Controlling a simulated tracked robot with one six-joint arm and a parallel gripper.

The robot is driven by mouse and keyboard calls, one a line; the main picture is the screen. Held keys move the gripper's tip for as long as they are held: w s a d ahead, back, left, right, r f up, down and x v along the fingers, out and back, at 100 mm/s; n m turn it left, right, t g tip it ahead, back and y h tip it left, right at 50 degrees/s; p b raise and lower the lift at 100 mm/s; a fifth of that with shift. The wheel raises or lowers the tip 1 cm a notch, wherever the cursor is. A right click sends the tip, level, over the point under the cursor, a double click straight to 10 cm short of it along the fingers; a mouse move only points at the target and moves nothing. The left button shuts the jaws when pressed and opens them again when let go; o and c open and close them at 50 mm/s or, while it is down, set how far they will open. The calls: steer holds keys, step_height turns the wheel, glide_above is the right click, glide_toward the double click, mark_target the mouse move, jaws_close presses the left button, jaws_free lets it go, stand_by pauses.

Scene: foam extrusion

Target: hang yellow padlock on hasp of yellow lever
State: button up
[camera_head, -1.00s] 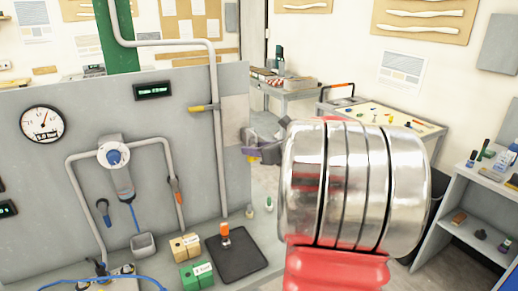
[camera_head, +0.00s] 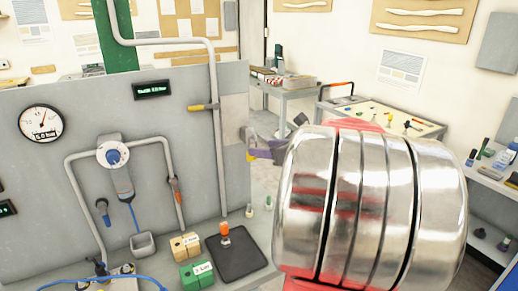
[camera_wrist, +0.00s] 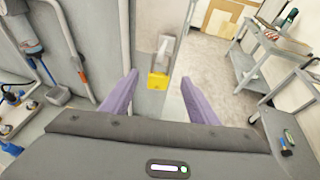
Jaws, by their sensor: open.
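The yellow padlock (camera_wrist: 157,82) hangs below a grey fitting (camera_wrist: 165,46) at the right edge of the panel in the wrist view. In the head view the padlock (camera_head: 250,157) is a small yellow patch by the fingertips. The yellow lever (camera_head: 203,107) lies level across the tall grey pipe, up and left of my gripper; its hasp is too small to make out. My gripper (camera_wrist: 158,82) has its purple fingers spread wide. The padlock appears between and beyond the tips, with clear gaps on both sides. My arm's wrist hides part of the gripper in the head view.
The grey panel (camera_head: 90,90) carries pipes, a gauge (camera_head: 41,123) and a regulator (camera_head: 112,155). A black mat (camera_head: 238,255) with an orange-topped item lies below. A trolley (camera_head: 283,88) and a work table (camera_head: 385,115) stand behind. The floor right of the panel is free.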

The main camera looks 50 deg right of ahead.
steer(key=v, duration=0.8)
steer(key=shift+s, duration=0.15)
steer(key=shift+a, duration=0.1)
